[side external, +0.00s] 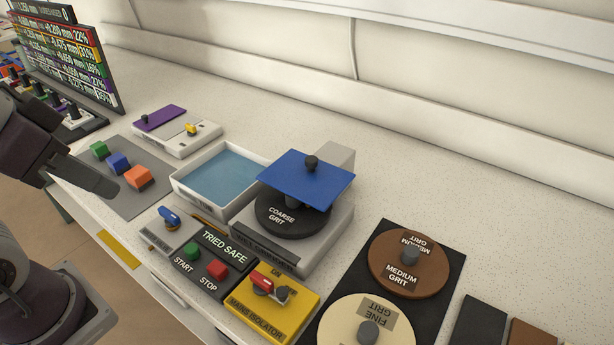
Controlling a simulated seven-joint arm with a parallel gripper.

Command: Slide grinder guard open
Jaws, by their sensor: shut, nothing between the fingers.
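The grinder guard is a blue square plate (325,180) with a black knob (311,163) on top. It sits over the black coarse grit disc (275,214) on the grey grinder body (325,235) and covers the disc's back and right part. The disc's front left part, with its label, is uncovered. My gripper (108,188) is at the left, over the grey mat, well apart from the guard. Its fingers look together, with nothing held.
A water tray (183,185) stands just left of the grinder. In front are a start/stop box (205,262), a yellow mains isolator (245,312) and a small blue-handled switch (170,216). Coloured blocks lie on the grey mat (120,200). Spare grit discs (405,280) lie right. The bench behind is clear.

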